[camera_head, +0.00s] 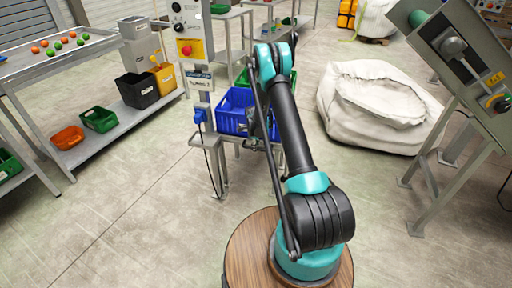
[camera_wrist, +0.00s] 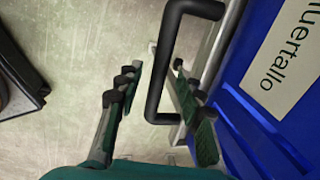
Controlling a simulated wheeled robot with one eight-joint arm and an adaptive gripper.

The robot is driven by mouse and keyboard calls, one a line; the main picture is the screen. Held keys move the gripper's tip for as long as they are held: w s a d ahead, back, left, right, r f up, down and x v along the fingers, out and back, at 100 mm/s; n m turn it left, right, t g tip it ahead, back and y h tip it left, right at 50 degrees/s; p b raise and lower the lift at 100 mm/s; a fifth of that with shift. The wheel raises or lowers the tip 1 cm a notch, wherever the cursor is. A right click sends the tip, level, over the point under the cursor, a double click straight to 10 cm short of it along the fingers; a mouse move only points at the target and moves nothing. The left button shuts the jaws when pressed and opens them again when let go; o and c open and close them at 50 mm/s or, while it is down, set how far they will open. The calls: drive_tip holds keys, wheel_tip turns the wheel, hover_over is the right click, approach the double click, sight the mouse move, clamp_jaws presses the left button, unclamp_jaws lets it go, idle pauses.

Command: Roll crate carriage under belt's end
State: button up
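A blue crate (camera_head: 233,112) stands near the centre of the head view, partly hidden by my arm. A grey metal frame (camera_head: 203,140) with legs shows at and below the crate; I cannot tell how much of it is the carriage. In the wrist view, the crate's blue wall (camera_wrist: 252,112) with a white label fills the right side. A black U-shaped handle (camera_wrist: 161,60) sits beside the grey frame edge (camera_wrist: 215,62). My gripper (camera_wrist: 156,70) is open, with one finger on each side of the handle's bar and visible gaps. The belt's end cannot be clearly identified.
A grey control post (camera_head: 190,40) rises close to the crate. A white sack (camera_head: 375,105) and a tilted grey machine (camera_head: 465,60) stand right. A grey table (camera_head: 60,65) with fruit and a lower shelf of bins stands left. Floor between is clear.

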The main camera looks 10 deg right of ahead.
drive_tip(key=shift+f, duration=0.3)
drive_tip(key=shift+c, duration=0.3)
clamp_jaws()
